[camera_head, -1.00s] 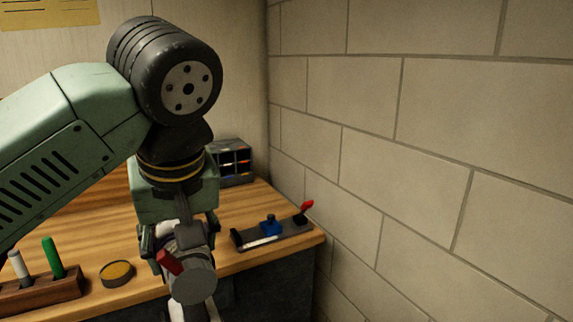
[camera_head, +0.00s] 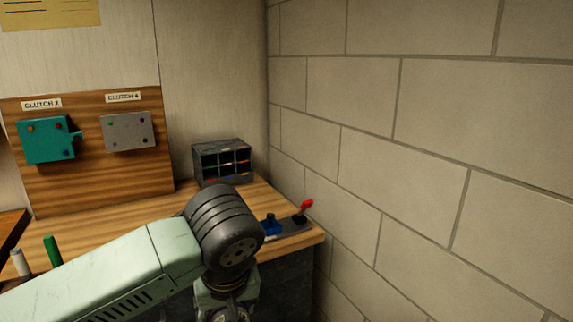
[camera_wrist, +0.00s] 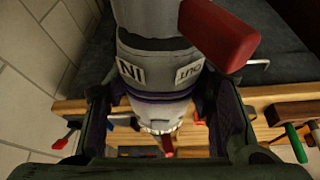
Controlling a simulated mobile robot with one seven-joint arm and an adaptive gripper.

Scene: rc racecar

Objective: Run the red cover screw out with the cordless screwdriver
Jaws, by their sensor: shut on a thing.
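My gripper (camera_wrist: 158,105) is shut on the cordless screwdriver (camera_wrist: 157,62), a grey body with a purple band, dark markings and a red lever-like part at its upper end. One finger lies on each side of the body in the wrist view. No cover screw can be identified with certainty.
The wooden bench (camera_head: 100,214) carries a dark compartment box (camera_head: 222,163) and a dark fixture with a blue part (camera_head: 270,226) and a red-handled lever (camera_head: 307,205). Green-handled (camera_head: 52,250) and white-handled (camera_head: 21,263) tools stand at left. A block wall (camera_head: 420,130) bounds the right.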

